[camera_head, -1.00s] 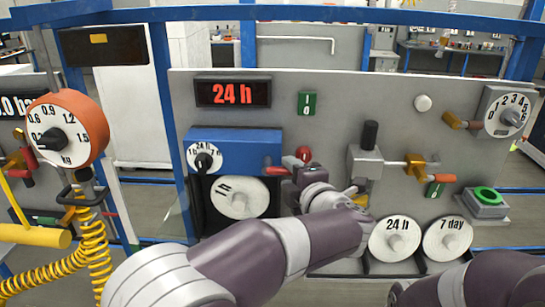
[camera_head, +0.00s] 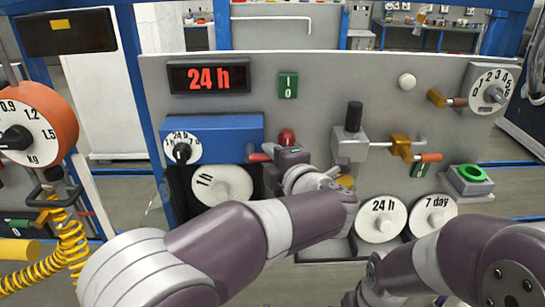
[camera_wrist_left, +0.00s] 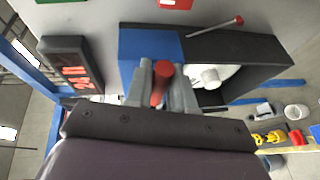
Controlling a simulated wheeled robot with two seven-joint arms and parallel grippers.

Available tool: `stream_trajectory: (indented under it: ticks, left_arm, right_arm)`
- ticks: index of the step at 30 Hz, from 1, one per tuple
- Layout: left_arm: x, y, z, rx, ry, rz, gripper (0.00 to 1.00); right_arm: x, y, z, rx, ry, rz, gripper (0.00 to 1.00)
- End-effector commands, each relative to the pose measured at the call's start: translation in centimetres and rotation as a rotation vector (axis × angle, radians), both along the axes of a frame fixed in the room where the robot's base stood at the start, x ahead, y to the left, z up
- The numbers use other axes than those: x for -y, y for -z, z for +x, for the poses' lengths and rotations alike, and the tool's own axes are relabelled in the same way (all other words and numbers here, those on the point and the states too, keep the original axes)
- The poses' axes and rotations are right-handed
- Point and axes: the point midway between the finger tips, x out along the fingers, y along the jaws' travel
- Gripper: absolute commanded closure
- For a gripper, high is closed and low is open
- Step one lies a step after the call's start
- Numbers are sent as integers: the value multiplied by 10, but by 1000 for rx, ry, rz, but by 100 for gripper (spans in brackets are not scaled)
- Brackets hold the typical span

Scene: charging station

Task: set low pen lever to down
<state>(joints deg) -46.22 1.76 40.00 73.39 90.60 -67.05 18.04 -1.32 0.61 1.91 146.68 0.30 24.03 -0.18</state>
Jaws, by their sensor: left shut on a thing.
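My left gripper (camera_head: 280,157) is at the lower right corner of the blue recorder box (camera_head: 233,130). In the left wrist view its fingers (camera_wrist_left: 160,88) are shut on a red handle (camera_wrist_left: 163,71) in front of the blue box. A second lever, a thin rod with a red tip (camera_wrist_left: 238,20), lies apart from the fingers along the black housing. In the head view, a pinkish-red handle end (camera_head: 259,157) shows left of the gripper and a red knob (camera_head: 287,137) just above it. No label tells which lever is the low one. My right gripper is out of view.
The 1 h disc (camera_head: 222,186) sits in the housing below the blue box. The 24 h disc (camera_head: 381,218) and 7 day disc (camera_head: 434,216) stand at lower right. A valve block with a black knob (camera_head: 354,116) is close to the right of my left gripper.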

Motion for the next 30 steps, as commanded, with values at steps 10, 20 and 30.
stream_trajectory:
  ticks: [10,20,30]
  left_arm:
    - [-1,10,0,-1,-1,147,100]
    - [-4,21,0,0,-2,394,100]
    - [-8,26,0,0,-2,566,100]
  right_arm:
    - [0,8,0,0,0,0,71]
    - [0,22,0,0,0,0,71]
    - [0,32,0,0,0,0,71]
